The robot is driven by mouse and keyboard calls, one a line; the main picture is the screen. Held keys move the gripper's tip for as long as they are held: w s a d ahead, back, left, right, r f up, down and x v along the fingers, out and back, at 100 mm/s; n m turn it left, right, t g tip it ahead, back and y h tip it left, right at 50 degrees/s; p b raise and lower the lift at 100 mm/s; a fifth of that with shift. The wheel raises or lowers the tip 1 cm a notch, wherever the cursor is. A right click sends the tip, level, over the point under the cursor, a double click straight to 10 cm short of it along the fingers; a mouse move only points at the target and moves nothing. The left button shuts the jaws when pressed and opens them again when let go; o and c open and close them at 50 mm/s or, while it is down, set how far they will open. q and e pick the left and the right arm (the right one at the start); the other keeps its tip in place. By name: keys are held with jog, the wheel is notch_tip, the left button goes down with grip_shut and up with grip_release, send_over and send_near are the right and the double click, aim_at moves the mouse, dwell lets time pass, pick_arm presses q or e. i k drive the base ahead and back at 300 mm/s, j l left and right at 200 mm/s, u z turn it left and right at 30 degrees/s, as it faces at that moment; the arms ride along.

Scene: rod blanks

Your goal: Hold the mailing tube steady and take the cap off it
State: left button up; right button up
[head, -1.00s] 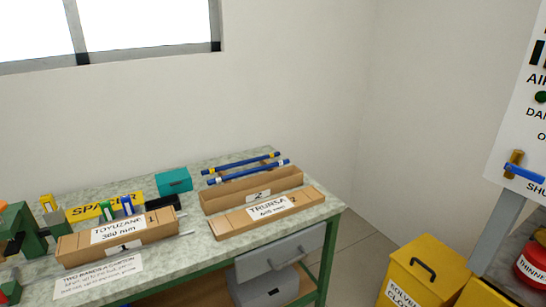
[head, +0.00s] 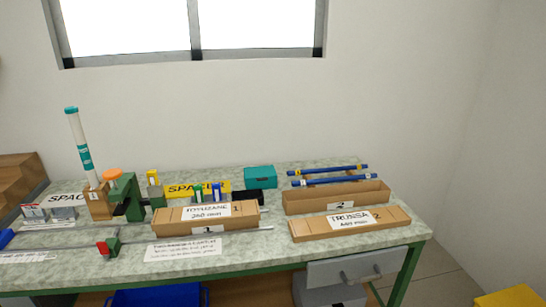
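The mailing tube (head: 77,145) is a white tube with a teal band. It stands upright, leaning slightly to the left, in a brown wooden block (head: 98,201) at the left of the bench. Its teal cap (head: 71,110) is on the top end. Neither of my grippers is in the head view.
Wooden steps (head: 18,180) stand at the far left.

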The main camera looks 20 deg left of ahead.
aim_at(76, 127)
jog(key=j+u, duration=0.1)
jog(key=u, duration=1.7)
